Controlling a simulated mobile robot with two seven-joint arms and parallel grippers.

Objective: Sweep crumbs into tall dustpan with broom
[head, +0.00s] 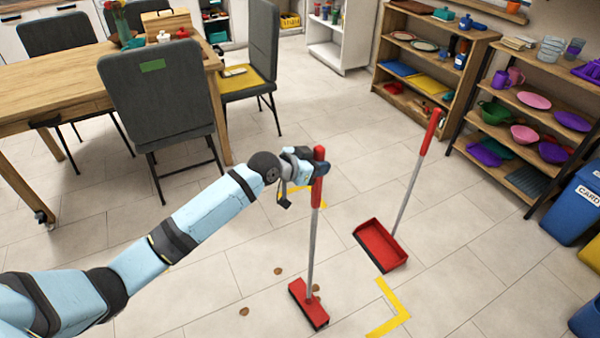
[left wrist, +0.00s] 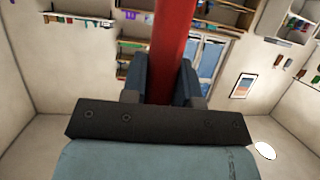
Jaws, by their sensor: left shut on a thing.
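My left gripper (head: 312,168) is shut on the red handle of the broom (head: 311,245), near its top. In the left wrist view the red handle (left wrist: 173,50) stands between the fingers. The broom is upright, with its red head (head: 308,302) at floor level. The tall dustpan (head: 380,245) stands to the right of the broom, its grey pole and red grip (head: 431,132) leaning right. Brown crumbs lie on the floor: one left of the broom head (head: 244,311), one farther back (head: 278,271), and one just behind the head (head: 315,288). My right gripper is not in view.
Yellow corner markings (head: 392,312) lie on the floor right of the broom. A table (head: 60,90) and grey chairs (head: 158,85) stand at the back left. Shelves (head: 530,110) and a blue bin (head: 574,205) line the right side. The tiled floor between is open.

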